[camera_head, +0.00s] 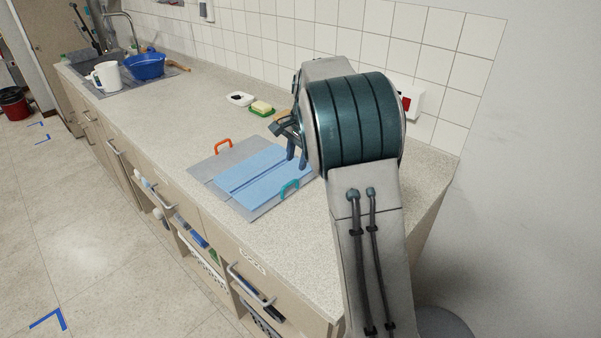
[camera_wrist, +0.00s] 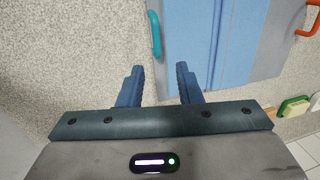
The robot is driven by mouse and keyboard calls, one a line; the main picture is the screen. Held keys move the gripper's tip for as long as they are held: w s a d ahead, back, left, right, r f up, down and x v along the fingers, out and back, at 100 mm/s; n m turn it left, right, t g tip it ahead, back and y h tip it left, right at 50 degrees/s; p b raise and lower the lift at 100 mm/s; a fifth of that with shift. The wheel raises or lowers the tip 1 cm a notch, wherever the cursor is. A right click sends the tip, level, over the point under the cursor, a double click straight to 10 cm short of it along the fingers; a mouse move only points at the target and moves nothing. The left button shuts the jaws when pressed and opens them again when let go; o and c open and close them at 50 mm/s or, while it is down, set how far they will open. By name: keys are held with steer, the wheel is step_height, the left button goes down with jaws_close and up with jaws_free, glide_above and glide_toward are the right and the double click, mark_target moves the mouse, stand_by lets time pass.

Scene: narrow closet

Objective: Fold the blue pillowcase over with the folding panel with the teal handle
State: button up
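The blue pillowcase (camera_head: 247,169) lies flat on the grey folding board (camera_head: 207,168) on the counter. The teal handle (camera_head: 289,187) stands at the board's near right edge in the head view. It also shows in the wrist view (camera_wrist: 155,33), ahead of and slightly above the fingertips. The pillowcase fills the top right of the wrist view (camera_wrist: 235,40). In the head view my arm hides part of the board's right side.
An orange handle (camera_head: 223,145) stands at the board's far left edge. A green dish with a yellow block (camera_head: 262,108) and a white dish (camera_head: 240,98) sit behind. A blue basin (camera_head: 146,66) and white jug (camera_head: 105,75) stand by the sink. Counter left of the board is clear.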

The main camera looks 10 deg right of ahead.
mark_target(295, 181)
steer(key=x, duration=0.6)
steer(key=shift+d+f, duration=0.2)
steer(key=shift+f, duration=0.15)
